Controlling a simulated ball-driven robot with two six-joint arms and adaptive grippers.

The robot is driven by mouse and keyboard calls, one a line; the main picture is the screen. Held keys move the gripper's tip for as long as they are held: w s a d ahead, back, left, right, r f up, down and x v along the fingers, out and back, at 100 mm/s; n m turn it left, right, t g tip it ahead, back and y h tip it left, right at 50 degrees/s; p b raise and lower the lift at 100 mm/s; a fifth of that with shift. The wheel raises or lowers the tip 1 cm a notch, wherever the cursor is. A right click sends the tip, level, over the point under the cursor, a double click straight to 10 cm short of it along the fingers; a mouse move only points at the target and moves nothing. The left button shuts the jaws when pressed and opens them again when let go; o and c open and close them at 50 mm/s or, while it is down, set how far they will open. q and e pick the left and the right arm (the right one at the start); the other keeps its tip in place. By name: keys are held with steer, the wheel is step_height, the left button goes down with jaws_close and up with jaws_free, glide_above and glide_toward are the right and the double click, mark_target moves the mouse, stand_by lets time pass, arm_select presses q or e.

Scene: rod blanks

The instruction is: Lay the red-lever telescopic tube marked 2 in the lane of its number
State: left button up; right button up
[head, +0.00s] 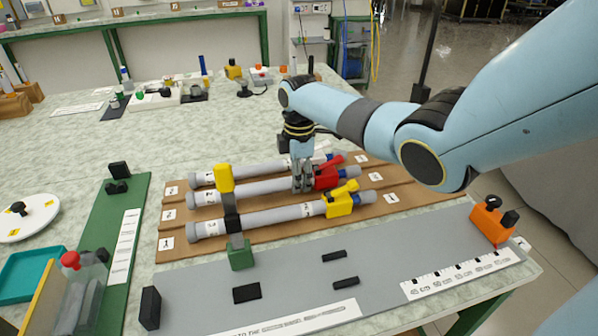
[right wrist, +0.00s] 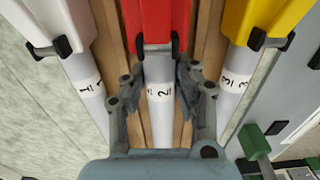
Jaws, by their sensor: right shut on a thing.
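The red-lever telescopic tube (head: 258,188) is grey-white and lies along the middle lane of the brown board (head: 392,212), between two other tubes. Its band reads 2 in the right wrist view (right wrist: 160,90), below its red lever block (right wrist: 160,20). My right gripper (head: 301,185) comes down from above and is shut on this tube, left of the lever. The right wrist view shows its fingers on both sides of the tube. Whether the tube touches the lane floor I cannot tell. The lane number cards are too small to read surely. My left gripper is not in view.
A yellow-lever tube (head: 270,217) marked 3 lies on the near side; a white-lever tube (right wrist: 85,85) marked 1 lies on the far side. A grey strip (head: 290,275) lies in front.

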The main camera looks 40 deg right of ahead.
steer(key=shift+f+b, duration=0.3)
steer(key=shift+f, duration=0.15)
steer(key=o, duration=0.9)
steer(key=shift+o, duration=0.2)
step_height(320, 180, up, 12)
steer(key=shift+f, duration=0.1)
stand_by(0.6)
